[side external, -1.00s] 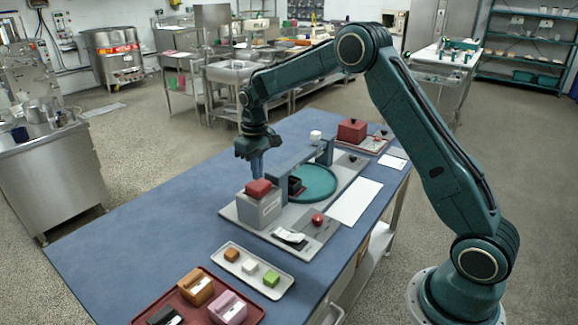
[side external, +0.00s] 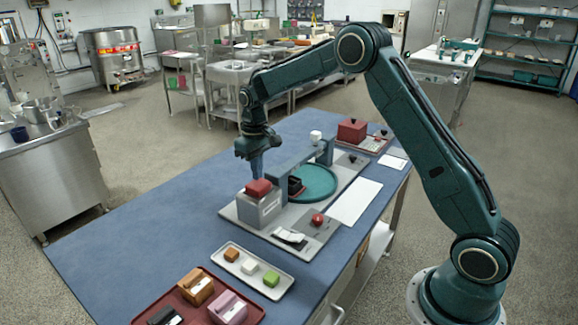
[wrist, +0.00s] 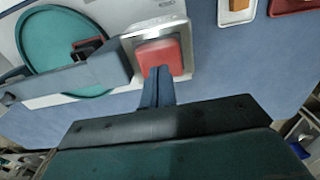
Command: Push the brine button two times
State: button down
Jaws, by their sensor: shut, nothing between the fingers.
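A red square button (side external: 258,188) sits on top of a light grey box (side external: 259,208) at the near left end of the grey base plate. No readable label shows whether it is the brine button. It also shows in the wrist view (wrist: 161,55). My gripper (side external: 257,177) points down with its fingers shut and empty, right over the button's back part. In the wrist view the fingertips (wrist: 158,70) overlap the button's edge. I cannot tell for certain whether they touch it.
A grey arm bridges a round teal plate (side external: 322,183) beside the box. A small red knob (side external: 317,220) sits in front. A white tray with small blocks (side external: 231,255) and a red tray (side external: 245,318) lie nearer. The blue table is clear at left.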

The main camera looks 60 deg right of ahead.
aim_at(258, 183)
jog(key=shift+f, duration=1.85)
dwell(0.9)
jog(key=shift+r, duration=3.8)
jog(key=shift+r, duration=0.1)
notch_tip(258, 183, up, 2)
jog(key=shift+r, duration=0.25)
jog(key=shift+f, duration=0.15)
jog(key=shift+f, duration=3.15)
